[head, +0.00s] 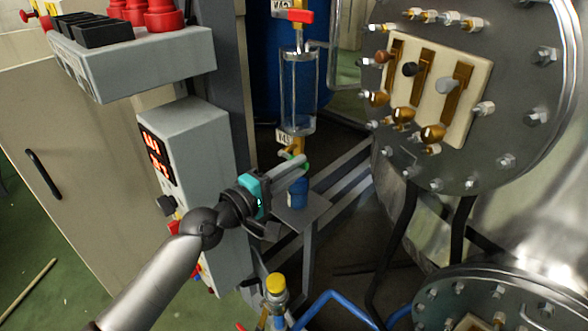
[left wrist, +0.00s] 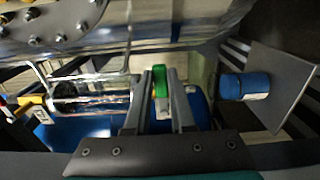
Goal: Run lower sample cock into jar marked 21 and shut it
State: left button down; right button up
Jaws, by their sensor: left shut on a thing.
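My left gripper (head: 301,166) reaches in from the left to just below the glass sample cylinder (head: 300,88). In the left wrist view its fingers (left wrist: 160,80) are shut on a green handle (left wrist: 160,86), which I take as the lower sample cock's. Most of the brass cock (head: 293,146) sits behind the fingers in the head view. A blue jar (head: 297,194) stands below on a small grey stand (head: 311,211); it also shows in the left wrist view (left wrist: 243,87). Its marking is not readable, and whether liquid runs into it I cannot tell.
An upper cock with a red handle (head: 300,16) tops the cylinder. A grey control box (head: 190,150) with red displays stands close left of my arm. A large steel flange (head: 530,90) is at right. A yellow-topped fitting (head: 276,284) and blue hose (head: 335,300) lie below.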

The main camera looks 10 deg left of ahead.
pick_arm(q)
jog(key=shift+f, duration=0.15)
pick_arm(e)
jog(key=shift+w+r, duration=0.1)
jog(key=shift+r, duration=0.15)
pick_arm(q)
jog(key=c, duration=0.8)
grip_release()
jog(key=shift+o, duration=0.2)
jog(key=b+v, duration=0.3)
jog(key=v, duration=1.2)
pick_arm(e)
notch_tip(320, 180, up, 7)
jog(key=w+t, duration=0.1)
jog(key=w, duration=0.1)
jog(key=shift+a+f, duration=0.15)
jog(key=shift+f, duration=0.05)
pick_arm(q)
jog(key=shift+s+a, duration=0.1)
pick_arm(e)
jog(key=shift+s, duration=0.1)
